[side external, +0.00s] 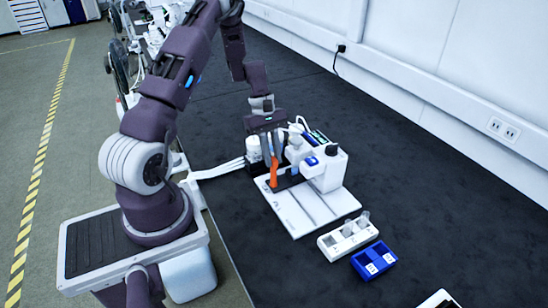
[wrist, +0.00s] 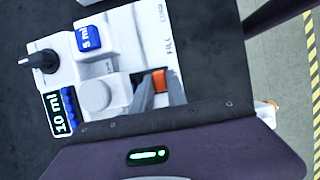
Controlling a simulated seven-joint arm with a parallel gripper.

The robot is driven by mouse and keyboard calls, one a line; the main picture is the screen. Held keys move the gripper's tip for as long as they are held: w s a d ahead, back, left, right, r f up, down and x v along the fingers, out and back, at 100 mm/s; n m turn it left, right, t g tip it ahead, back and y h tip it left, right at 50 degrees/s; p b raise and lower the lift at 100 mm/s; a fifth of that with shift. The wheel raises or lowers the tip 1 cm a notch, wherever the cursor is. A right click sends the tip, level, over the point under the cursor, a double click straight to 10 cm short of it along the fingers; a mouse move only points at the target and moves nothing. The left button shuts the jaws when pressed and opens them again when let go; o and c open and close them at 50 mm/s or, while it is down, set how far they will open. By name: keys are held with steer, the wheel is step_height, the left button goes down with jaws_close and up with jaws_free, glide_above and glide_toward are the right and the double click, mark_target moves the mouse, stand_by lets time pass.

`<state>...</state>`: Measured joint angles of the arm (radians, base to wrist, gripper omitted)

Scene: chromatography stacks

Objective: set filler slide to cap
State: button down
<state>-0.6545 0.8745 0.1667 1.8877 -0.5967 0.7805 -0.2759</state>
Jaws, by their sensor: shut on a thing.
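The filler is a white bench device (side external: 325,165) with a white base plate (side external: 310,208) in front of it. In the wrist view the filler (wrist: 120,35) shows a blue "5 ml" block, a black knob and a lit display. An orange piece (side external: 273,176), which looks like the slide's handle, stands upright at the filler's left side. My gripper (side external: 270,152) is over it, pointing down. In the wrist view my gripper (wrist: 159,92) is shut on the orange piece (wrist: 160,80). A "FILL" mark lies just beyond the fingers, with another mark farther along, too small to read surely.
A white rack (side external: 345,240) with clear vials and a blue two-slot holder (side external: 374,262) stand in front of the filler. White tubing runs left from the filler. The dark bench (side external: 410,160) is clear to the right.

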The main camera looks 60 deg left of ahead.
steer(key=c, duration=1.5)
jaws_free()
steer(key=shift+a, duration=0.35)
steer(key=shift+o, duration=0.9)
steer(key=shift+d, duration=0.15)
steer(key=v, duration=0.7)
steer(key=s+d+r+m+t+y, duration=0.3)
steer(key=d+r+m, duration=0.6)
steer(key=d+r, duration=0.75)
steer(key=s+d+r+m+t, duration=0.1)
steer(key=s+d+r+m, duration=0.1)
steer(key=s+d+m, duration=0.2)
steer(key=s+d+r+m+t+y, duration=0.1)
steer(key=s+d+m, duration=0.3)
steer(key=s, duration=0.7)
steer(key=shift+r+m+t+y, duration=0.3)
steer(key=shift+r+m, duration=0.2)
steer(key=shift+r, duration=0.05)
